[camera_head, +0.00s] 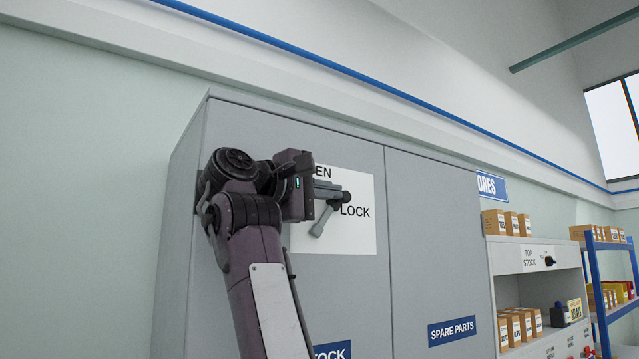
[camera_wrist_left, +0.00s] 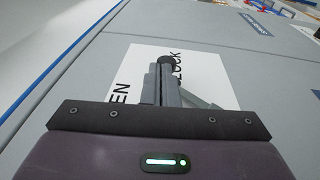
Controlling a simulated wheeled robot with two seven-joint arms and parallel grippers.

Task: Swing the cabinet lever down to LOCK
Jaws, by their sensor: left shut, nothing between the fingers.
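The cabinet lever (camera_head: 323,219) is a grey bar with a dark round knob (camera_head: 346,197), mounted on a white label plate (camera_head: 360,240) on the left door. The bar slants from its lower-left end up right to the knob, between the partly hidden OPEN word and LOCK. My left gripper (camera_head: 330,190) is shut and empty, its fingers lying along the upper side of the lever by the knob; I cannot tell whether they touch. In the left wrist view the lever (camera_wrist_left: 205,100) shows beside the fingers and the knob (camera_wrist_left: 167,61) at their tips. My right gripper is out of view.
The grey cabinet (camera_head: 430,220) has a second door labelled SPARE PARTS to the right. Shelves with small boxes (camera_head: 505,222) stand further right. My left arm covers part of the left door. A blue pipe (camera_head: 390,97) runs along the wall above.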

